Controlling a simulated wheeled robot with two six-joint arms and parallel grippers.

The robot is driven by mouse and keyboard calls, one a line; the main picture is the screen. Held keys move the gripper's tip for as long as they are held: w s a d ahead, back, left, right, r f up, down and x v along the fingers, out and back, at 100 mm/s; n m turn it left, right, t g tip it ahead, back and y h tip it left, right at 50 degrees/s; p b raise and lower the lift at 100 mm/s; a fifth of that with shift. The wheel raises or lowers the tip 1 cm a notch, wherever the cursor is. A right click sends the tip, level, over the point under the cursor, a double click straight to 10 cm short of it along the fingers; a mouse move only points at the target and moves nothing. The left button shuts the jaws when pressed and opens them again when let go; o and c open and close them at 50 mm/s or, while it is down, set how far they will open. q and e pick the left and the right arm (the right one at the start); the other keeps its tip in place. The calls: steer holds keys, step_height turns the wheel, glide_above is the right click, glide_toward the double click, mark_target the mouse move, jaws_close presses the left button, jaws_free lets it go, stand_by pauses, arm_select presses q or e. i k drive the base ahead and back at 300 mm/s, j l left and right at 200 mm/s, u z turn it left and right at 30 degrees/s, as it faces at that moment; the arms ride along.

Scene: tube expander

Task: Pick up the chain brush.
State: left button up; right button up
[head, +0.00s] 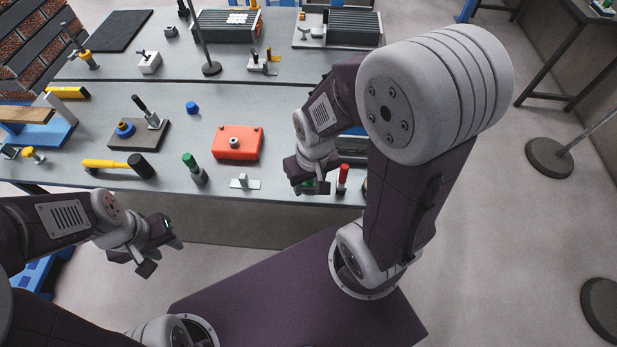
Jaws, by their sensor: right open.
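I cannot tell for sure which thing is the chain brush. A small upright tool with a red handle (343,177) stands near the front edge of the bench, just right of my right gripper (309,187). That gripper is open, low over the front edge; a green thing (308,184) shows between its fingers, partly hidden. Another upright tool with a green handle and a grey lower part (195,170) stands further left on the bench. My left gripper (162,257) is open and empty, in front of the bench and below its top.
The grey bench (80,140) also holds a yellow-handled black mallet (120,165), an orange block (237,142), a small metal bracket (244,182) and a blue knob (192,107). My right arm hides the bench's right part. Open floor lies at right.

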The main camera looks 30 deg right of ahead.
mark_target(341, 184)
steer(key=l+z, duration=0.15)
steer(key=z, duration=0.2)
steer(key=l+z, duration=0.2)
steer(key=z, duration=0.15)
steer(key=l+z, duration=0.2)
steer(key=z, duration=0.15)
